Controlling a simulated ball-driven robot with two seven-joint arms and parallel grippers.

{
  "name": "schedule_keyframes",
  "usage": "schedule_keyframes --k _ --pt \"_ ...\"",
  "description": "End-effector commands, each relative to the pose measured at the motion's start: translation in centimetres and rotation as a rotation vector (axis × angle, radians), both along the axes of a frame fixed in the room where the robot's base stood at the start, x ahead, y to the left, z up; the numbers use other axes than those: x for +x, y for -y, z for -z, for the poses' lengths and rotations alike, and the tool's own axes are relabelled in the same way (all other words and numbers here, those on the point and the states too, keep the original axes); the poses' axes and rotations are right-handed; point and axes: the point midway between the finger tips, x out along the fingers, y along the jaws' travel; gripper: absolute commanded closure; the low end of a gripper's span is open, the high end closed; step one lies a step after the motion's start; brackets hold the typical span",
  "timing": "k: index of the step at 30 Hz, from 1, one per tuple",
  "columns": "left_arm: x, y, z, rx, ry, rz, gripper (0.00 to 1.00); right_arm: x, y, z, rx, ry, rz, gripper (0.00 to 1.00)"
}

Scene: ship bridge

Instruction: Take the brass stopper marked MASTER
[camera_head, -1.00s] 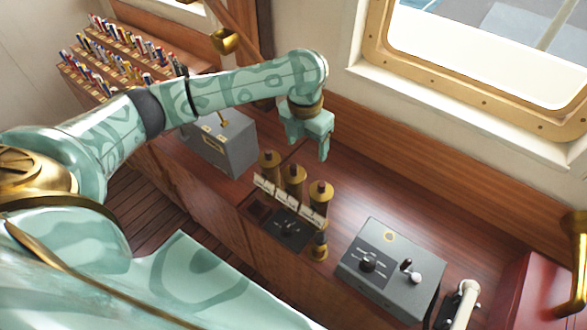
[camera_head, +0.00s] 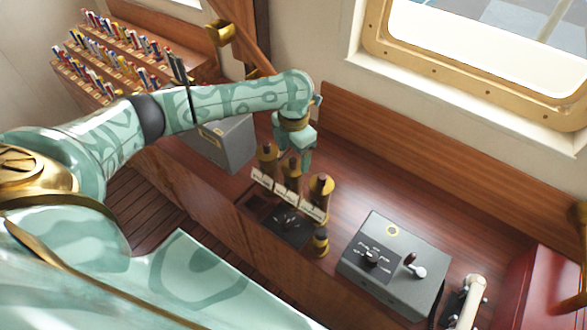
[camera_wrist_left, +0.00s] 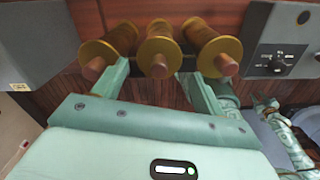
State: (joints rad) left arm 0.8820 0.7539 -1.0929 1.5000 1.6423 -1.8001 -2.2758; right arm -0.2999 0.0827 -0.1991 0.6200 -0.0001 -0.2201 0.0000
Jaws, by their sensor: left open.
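Three brass stoppers stand in a row on the wooden counter, each with a white label too small to read: a left one (camera_head: 267,154), a middle one (camera_head: 290,169) and a right one (camera_head: 321,187). I cannot tell which is marked MASTER. My left gripper (camera_head: 306,158) points down just behind the middle and right stoppers. In the left wrist view my left gripper (camera_wrist_left: 157,75) is open, its fingers on either side of the middle stopper (camera_wrist_left: 160,48), with no clear grip. The left (camera_wrist_left: 107,50) and right (camera_wrist_left: 213,47) stoppers lie outside the fingers. My right gripper is not in view.
A smaller brass-topped piece (camera_head: 320,241) stands in front of the row. A grey console with knobs (camera_head: 395,262) is to the right, a white handset (camera_head: 470,300) beyond it. A grey box (camera_head: 222,148) stands left, under my arm. A window (camera_head: 365,62) is behind.

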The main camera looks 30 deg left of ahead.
Motion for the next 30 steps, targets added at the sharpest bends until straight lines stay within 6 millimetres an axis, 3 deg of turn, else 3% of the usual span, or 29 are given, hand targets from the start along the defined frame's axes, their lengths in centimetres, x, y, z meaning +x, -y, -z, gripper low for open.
schedule_keyframes --k 3,6,13,17,18,30 --pt "-0.1 0.0 2.2 0.000 -0.003 0.000 0.29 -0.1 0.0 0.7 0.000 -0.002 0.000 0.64" --pt "0.0 -0.1 3.1 0.000 -0.001 0.000 0.29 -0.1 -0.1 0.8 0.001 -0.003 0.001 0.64" --pt "0.0 -0.1 3.1 0.001 0.000 0.001 0.29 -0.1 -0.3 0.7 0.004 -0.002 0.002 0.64" --pt "0.0 -0.1 3.1 0.001 0.000 0.001 0.62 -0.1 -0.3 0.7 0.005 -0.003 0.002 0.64" --pt "0.0 -0.1 3.1 0.001 0.000 0.001 0.65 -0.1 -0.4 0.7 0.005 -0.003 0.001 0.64" --pt "0.0 -0.1 2.2 0.000 0.002 0.000 0.65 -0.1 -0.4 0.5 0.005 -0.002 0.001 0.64"
